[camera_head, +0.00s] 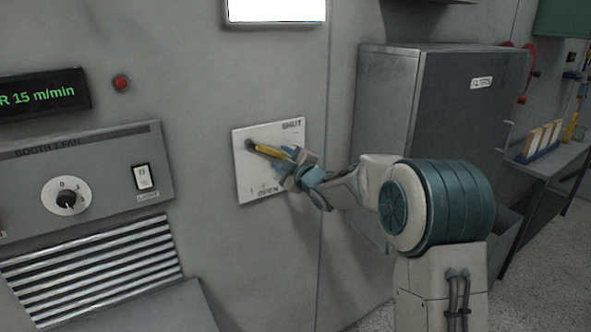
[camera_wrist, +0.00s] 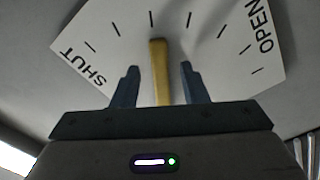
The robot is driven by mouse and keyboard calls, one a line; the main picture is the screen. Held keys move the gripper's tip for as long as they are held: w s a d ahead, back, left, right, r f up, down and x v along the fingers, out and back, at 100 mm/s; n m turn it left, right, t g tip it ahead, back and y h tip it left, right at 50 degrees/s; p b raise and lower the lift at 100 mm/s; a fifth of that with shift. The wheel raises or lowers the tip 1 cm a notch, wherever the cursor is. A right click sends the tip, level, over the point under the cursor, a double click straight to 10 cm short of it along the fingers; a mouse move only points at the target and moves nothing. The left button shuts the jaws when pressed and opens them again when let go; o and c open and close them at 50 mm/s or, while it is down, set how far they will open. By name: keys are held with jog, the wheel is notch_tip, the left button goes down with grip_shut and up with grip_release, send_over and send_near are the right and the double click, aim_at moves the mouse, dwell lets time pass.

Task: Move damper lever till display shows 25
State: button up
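The yellow damper lever (camera_head: 268,151) is on a white wall plate (camera_head: 250,178) marked SHUT at the top and OPEN at the bottom. In the wrist view, the lever (camera_wrist: 160,75) stands between the two dark fingers of my gripper (camera_wrist: 159,80). A gap shows on each side, so the fingers are open around it. The lever's upper end there lies below a middle tick between SHUT and OPEN. In the head view, my gripper (camera_head: 284,159) is at the lever's right end. The display (camera_head: 42,95) reads "R 15 m/min" in green, its left part cut off.
A booth fan panel (camera_head: 85,180) with a knob and a light switch is left of the plate, above a slatted vent (camera_head: 95,268). A red button (camera_head: 121,83) is above the panel. A grey cabinet (camera_head: 440,110) stands to the right, near my arm.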

jog(key=b+v, duration=0.2)
jog(key=v, duration=1.1)
jog(key=shift+b, duration=0.3)
jog(key=shift+s, duration=0.1)
jog(key=s+d+f+m+g+h, duration=0.4)
jog(key=s+d+f+m+h, duration=0.2)
jog(key=s+d+m+h, duration=0.5)
jog(key=s+f+m+g, duration=0.3)
jog(key=s+g, duration=0.1)
jog(key=s, duration=0.7)
jog(key=s+f+m+g+y+p, duration=0.1)
jog(key=s+f+m+g, duration=0.3)
jog(key=s, duration=0.7)
jog(key=shift+s, duration=0.35)
jog(key=shift+d, duration=0.2)
dwell(2.5)
